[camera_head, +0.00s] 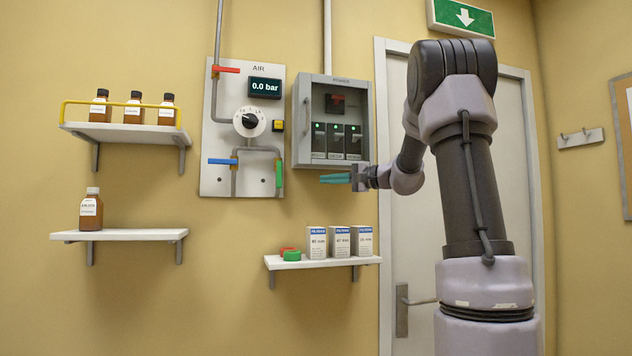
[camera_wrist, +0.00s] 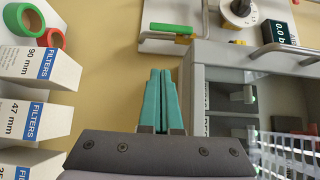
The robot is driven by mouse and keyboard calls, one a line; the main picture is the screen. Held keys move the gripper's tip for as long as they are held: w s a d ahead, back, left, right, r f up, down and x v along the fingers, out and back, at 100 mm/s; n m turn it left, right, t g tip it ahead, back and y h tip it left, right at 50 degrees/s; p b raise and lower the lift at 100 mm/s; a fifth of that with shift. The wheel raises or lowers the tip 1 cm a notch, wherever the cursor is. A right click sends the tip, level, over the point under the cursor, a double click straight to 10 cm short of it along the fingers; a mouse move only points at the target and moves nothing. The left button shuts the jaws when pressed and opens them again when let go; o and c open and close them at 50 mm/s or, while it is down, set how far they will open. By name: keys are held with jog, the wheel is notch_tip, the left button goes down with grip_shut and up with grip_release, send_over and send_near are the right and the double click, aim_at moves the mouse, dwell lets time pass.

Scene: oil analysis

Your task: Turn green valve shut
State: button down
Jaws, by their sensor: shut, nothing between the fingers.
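The green valve handle (camera_head: 279,173) is on the lower right of the grey AIR panel (camera_head: 217,134). It stands upright, in line with its vertical pipe. In the wrist view the same green handle (camera_wrist: 171,28) shows above and apart from the fingertips. My gripper (camera_head: 322,179) is to the right of the handle, below the grey power box, with its teal fingers pointing left. In the wrist view my gripper (camera_wrist: 161,72) has its fingers together with nothing between them.
The panel also carries a red handle (camera_head: 226,69), a blue handle (camera_head: 222,161), a dial (camera_head: 249,121) and a display (camera_head: 266,87) reading 0.0 bar. The open power box (camera_head: 301,120) is close above my gripper. A shelf (camera_head: 322,263) with filter boxes is below.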

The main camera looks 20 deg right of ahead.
aim_at(279, 174)
jog(key=w+a, duration=0.6)
jog(key=a, duration=0.4)
jog(key=shift+f, duration=0.1)
